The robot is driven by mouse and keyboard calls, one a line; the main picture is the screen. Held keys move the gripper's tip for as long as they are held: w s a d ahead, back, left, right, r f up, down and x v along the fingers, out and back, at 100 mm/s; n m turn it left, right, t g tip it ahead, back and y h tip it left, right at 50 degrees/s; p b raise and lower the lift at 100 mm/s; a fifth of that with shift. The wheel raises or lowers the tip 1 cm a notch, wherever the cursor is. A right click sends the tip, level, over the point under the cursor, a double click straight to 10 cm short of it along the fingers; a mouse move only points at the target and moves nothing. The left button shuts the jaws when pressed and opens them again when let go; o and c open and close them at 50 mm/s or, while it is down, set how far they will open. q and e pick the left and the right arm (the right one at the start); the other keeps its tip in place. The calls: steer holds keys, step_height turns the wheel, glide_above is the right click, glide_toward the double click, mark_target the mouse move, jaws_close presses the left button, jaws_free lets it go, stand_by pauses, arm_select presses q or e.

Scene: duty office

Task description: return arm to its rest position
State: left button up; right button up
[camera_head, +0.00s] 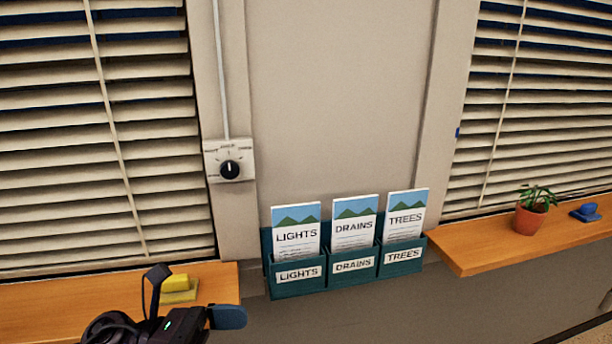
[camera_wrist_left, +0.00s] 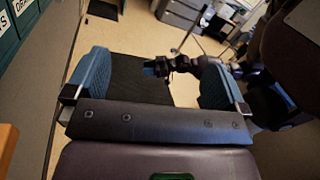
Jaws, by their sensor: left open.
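My left gripper (camera_head: 193,296) shows at the bottom of the head view, in front of the left wooden ledge. In the left wrist view its two blue-padded fingers stand wide apart (camera_wrist_left: 155,82), and I see nothing held between them. Another dark arm of mine reaches in beyond the fingers, with what looks like my right gripper (camera_wrist_left: 155,68) at its end. It is too small and dark to tell whether it is open or shut. The right gripper does not show in the head view.
A teal wall rack (camera_head: 328,284) holds LIGHTS, DRAINS and TREES leaflets, close right of my left gripper. A yellow block (camera_head: 178,287) lies on the left ledge (camera_head: 60,310). The right ledge (camera_head: 480,250) bears a potted plant (camera_head: 530,214) and a blue object (camera_head: 586,212). A dial (camera_head: 230,168) is above.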

arm_select(q)
steer(key=w+a+f+n+t+y, duration=0.1)
steer(key=a+f+n+t+y, duration=0.4)
steer(key=n, duration=0.6)
steer(key=w+a+f+n+t+y, duration=0.1)
steer(key=w+f+n+t+y, duration=0.1)
steer(key=n+t, duration=0.65)
steer(key=w+a+f+n+t+y, duration=0.1)
steer(key=a+f+n+t+y, duration=0.3)
steer(key=n, duration=0.9)
steer(key=s+a+f+n+g+y, duration=0.3)
steer(key=s+f+n, duration=0.3)
steer(key=f+n, duration=0.3)
steer(key=s+a+f+n+g+y, duration=0.3)
steer(key=s+f+n+y, duration=0.2)
steer(key=f+n, duration=0.3)
step_height(320, 180, down, 2)
steer(key=shift+s+a+f+n, duration=0.15)
steer(key=shift+s+n, duration=0.2)
steer(key=shift+s, duration=0.25)
